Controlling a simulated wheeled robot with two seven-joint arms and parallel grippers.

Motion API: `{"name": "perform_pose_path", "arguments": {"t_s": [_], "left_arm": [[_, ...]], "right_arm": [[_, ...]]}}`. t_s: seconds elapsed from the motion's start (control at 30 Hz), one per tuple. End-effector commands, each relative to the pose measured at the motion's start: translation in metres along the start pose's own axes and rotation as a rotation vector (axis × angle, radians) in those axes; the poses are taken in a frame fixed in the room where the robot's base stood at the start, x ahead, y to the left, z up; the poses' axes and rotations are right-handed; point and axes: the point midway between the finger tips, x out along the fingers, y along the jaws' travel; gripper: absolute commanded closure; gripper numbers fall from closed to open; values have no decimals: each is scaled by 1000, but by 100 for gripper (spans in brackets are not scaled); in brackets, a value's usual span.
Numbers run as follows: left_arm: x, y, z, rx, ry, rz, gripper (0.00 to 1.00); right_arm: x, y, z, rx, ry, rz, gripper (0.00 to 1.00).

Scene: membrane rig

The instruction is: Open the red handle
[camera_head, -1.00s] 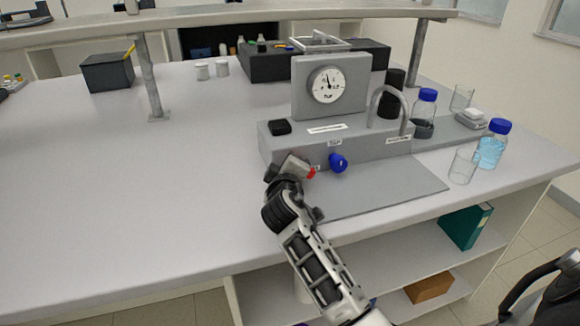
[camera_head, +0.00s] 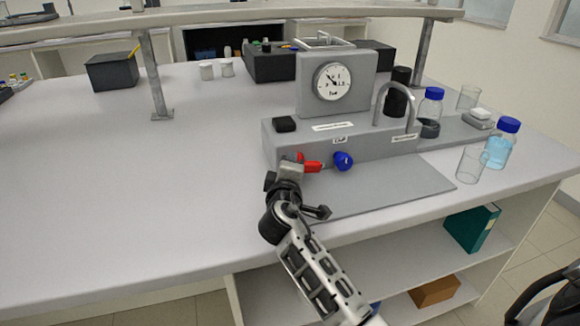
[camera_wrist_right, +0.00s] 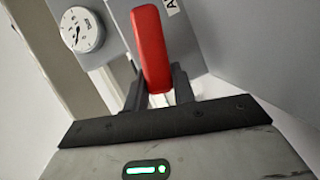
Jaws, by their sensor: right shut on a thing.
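The red handle (camera_head: 313,167) sits low on the front of the grey rig (camera_head: 365,146), left of a blue knob (camera_head: 343,161). My right gripper (camera_head: 291,171) is at the handle and partly covers it. In the right wrist view the red handle (camera_wrist_right: 151,48) stands up between the two dark fingers of my right gripper (camera_wrist_right: 158,92), which are shut on its lower part. My left gripper is not in view.
A round gauge (camera_head: 332,82) tops the rig. A grey plate (camera_head: 385,188) lies in front. Bottles with blue caps (camera_head: 500,143) and a glass beaker (camera_head: 471,164) stand at the right.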

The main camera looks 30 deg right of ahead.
Motion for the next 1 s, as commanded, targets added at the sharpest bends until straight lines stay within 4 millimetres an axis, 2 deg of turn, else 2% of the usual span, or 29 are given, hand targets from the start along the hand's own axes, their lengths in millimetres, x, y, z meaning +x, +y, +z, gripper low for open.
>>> {"name": "perform_pose_path", "arguments": {"t_s": [0.1,0.13,0.2,0.47,0.57,0.9,1.0], "left_arm": [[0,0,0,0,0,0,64],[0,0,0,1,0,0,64],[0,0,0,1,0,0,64],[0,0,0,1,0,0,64],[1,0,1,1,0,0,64],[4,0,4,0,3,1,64],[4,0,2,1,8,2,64]], "right_arm": [[0,-2,1,-1,-3,-3,97],[0,-2,1,0,-3,-3,69],[0,-1,1,0,-3,-3,53],[0,-1,0,1,-1,-2,53],[-6,-2,0,2,-1,-2,53],[-60,-3,1,2,-1,-4,53],[-70,-2,1,2,-2,-4,53]]}}
